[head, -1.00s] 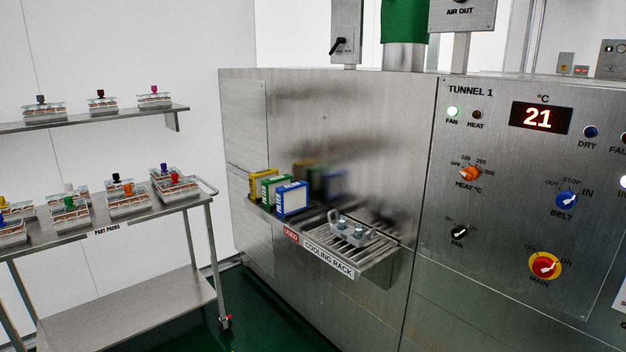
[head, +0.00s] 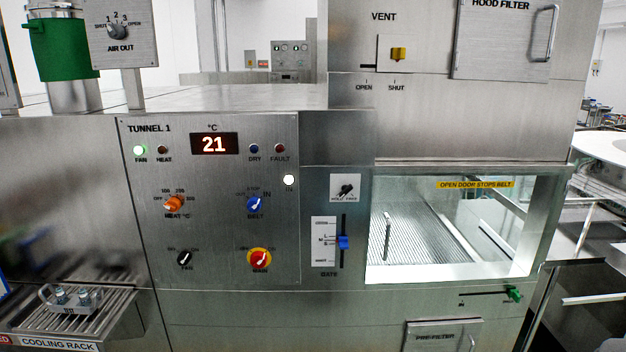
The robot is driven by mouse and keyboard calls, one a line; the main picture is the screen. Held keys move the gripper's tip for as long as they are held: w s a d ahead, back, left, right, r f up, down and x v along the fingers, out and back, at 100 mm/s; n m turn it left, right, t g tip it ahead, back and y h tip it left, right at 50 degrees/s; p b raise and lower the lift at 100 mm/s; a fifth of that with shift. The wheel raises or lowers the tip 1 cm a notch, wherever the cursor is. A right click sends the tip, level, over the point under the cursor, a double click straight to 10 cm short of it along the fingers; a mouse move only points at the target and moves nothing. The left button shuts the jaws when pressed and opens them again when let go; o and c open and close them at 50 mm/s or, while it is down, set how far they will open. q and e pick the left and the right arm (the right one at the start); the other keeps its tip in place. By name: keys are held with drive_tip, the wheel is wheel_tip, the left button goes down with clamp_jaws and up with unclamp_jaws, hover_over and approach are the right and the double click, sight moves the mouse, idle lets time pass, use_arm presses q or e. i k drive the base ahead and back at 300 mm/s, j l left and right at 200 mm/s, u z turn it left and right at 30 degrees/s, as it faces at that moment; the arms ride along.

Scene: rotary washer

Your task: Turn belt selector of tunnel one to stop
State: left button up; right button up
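The belt selector (head: 255,205) is a blue knob on the steel Tunnel 1 panel (head: 215,235) in the head view. It sits right of the orange heat knob and above the red and yellow main switch. Its labels read OUT at left, STOP at top and IN at right. Its white pointer seems tilted up and right, toward IN, but it is small. Neither of my grippers is in view, and nothing covers the knob.
The heat knob (head: 174,204), fan knob (head: 185,258) and main switch (head: 259,259) are close by. A blue gate lever (head: 343,243) is to the right. The cooling rack (head: 75,315) juts out at lower left. The space before the panel looks clear.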

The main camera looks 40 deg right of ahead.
sight(253, 203)
drive_tip(key=z, duration=1.1)
